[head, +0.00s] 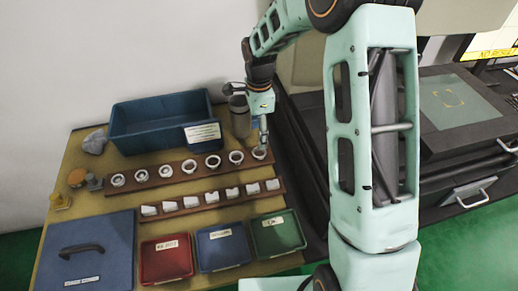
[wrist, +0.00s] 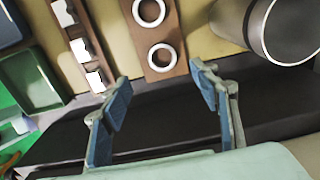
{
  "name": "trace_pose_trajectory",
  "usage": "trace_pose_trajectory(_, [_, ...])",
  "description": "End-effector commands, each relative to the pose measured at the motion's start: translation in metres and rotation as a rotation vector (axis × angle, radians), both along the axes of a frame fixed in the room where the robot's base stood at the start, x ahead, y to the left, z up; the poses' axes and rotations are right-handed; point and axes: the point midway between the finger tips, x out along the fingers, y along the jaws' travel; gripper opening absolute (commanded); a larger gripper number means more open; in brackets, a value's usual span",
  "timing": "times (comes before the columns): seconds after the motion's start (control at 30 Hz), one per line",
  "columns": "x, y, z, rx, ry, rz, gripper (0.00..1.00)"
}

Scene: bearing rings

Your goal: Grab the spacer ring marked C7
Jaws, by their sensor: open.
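Several pale rings stand in a row on a brown wooden strip (head: 178,169). No mark is readable on any ring, so I cannot tell which one is C7. My gripper (head: 263,146) is at the right end of this row, by the rightmost ring (head: 259,154). In the wrist view my gripper (wrist: 160,78) is open and empty, its two blue-padded fingers spread wide. The end ring (wrist: 151,58) lies just beyond the fingertips, roughly centred between them. A second ring (wrist: 137,12) lies farther along the strip.
A second strip with several white blocks (head: 212,197) runs in front. A blue bin (head: 135,119) and grey metal cylinder (head: 239,118) stand behind. Red (head: 168,270), blue (head: 240,254) and green (head: 292,238) trays and a blue lidded box (head: 110,242) line the front.

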Motion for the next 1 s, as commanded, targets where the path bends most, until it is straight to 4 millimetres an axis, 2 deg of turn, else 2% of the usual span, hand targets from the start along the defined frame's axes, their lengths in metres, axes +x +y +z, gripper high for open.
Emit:
trace_pose_trajectory(0.1, [-0.001, -0.001, -0.021, -0.001, 0.003, -0.001, 0.56])
trace_pose_trajectory(0.37, [0.001, -0.001, -0.041, 0.0, 0.002, -0.001, 0.56])
trace_pose_trajectory(0.7, [0.004, 0.0, -0.083, 0.0, 0.001, 0.0, 0.56])
trace_pose_trajectory(1.0, [0.005, 0.0, -0.086, 0.0, -0.001, -0.001, 0.55])
